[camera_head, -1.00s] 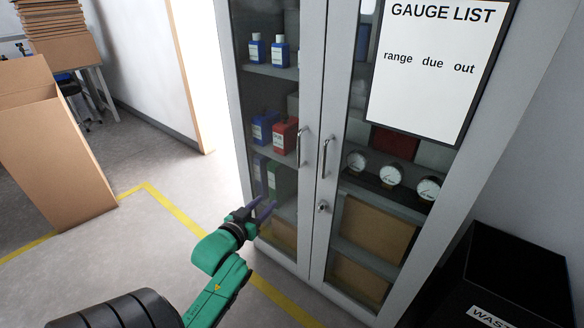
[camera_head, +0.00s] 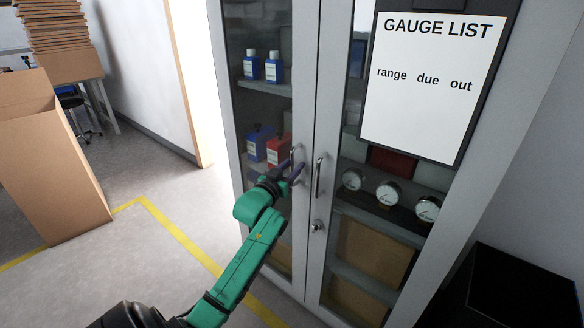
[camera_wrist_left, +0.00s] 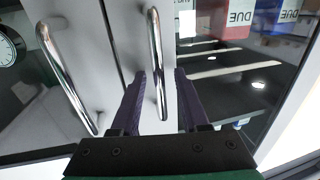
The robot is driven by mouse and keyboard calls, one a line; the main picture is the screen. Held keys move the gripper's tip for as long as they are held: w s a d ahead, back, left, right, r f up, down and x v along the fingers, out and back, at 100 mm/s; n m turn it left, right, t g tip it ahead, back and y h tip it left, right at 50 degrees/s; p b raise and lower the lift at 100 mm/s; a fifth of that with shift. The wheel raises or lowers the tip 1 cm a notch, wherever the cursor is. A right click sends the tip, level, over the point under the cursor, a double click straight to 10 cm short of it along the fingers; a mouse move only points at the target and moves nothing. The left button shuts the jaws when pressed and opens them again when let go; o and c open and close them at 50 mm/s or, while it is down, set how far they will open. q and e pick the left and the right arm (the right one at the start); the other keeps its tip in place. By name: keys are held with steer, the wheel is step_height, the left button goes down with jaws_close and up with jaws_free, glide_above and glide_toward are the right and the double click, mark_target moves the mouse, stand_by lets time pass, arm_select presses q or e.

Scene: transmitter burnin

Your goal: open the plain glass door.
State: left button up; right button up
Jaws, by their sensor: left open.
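The plain glass door (camera_head: 304,80) is the left door of a grey cabinet and is shut. Its upright metal bar handle (camera_head: 297,153) is partly covered by my gripper in the head view. My left gripper (camera_head: 292,168) is open at this handle. In the left wrist view the handle (camera_wrist_left: 154,45) runs down between the two dark fingers (camera_wrist_left: 160,75), with a gap to each finger. I cannot tell how deep it sits between them. My right gripper is not in view.
The right door carries a gauge list sign (camera_head: 430,85), its own handle (camera_head: 318,177) close by, and a lock (camera_head: 317,226). Bottles and gauges stand inside. A black bin (camera_head: 525,290) is at lower right, a cardboard box (camera_head: 55,165) at left. Floor left of the cabinet is clear.

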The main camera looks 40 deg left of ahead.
arm_select(q)
jaws_close()
stand_by(1.4)
